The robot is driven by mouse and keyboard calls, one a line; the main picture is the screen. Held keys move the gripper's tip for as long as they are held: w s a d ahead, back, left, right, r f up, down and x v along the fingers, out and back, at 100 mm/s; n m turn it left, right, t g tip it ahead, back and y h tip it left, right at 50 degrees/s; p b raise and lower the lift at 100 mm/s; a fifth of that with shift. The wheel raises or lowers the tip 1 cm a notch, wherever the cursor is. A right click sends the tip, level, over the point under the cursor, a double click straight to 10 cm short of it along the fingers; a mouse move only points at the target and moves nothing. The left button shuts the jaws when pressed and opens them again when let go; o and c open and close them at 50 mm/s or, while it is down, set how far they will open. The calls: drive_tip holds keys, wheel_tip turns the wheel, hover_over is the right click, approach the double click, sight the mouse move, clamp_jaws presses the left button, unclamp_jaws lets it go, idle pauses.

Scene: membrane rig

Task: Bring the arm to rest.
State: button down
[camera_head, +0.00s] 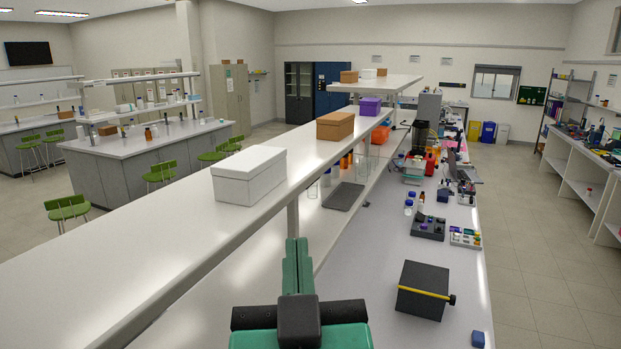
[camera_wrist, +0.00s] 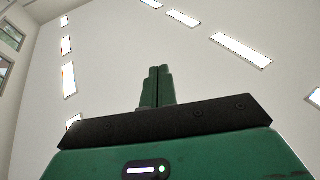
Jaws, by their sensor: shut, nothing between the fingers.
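My gripper (camera_wrist: 158,72) shows in the wrist view with its two green fingers together, pointing up at the ceiling and its lights. Nothing is between the fingers. In the head view my arm's green and black end (camera_head: 298,270) rises at the bottom centre, in front of the bench shelf edge. It looks raised and apart from the bench items. I cannot tell its exact height above the bench from the head view.
A black box with a yellow bar (camera_head: 424,288) stands on the bench (camera_head: 350,270) to the right. A small blue block (camera_head: 477,339) is near the front edge. A white box (camera_head: 248,176) and a brown box (camera_head: 335,126) stand on the long upper shelf (camera_head: 130,262). Racks and bottles are further back.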

drive_tip(key=s+d+r+m+t+h, duration=0.1)
drive_tip(key=s+r+t, duration=0.2)
drive_tip(key=s+r, duration=0.4)
drive_tip(key=s+p, duration=0.1)
drive_tip(key=s, duration=0.3)
drive_tip(key=shift+r, duration=0.3)
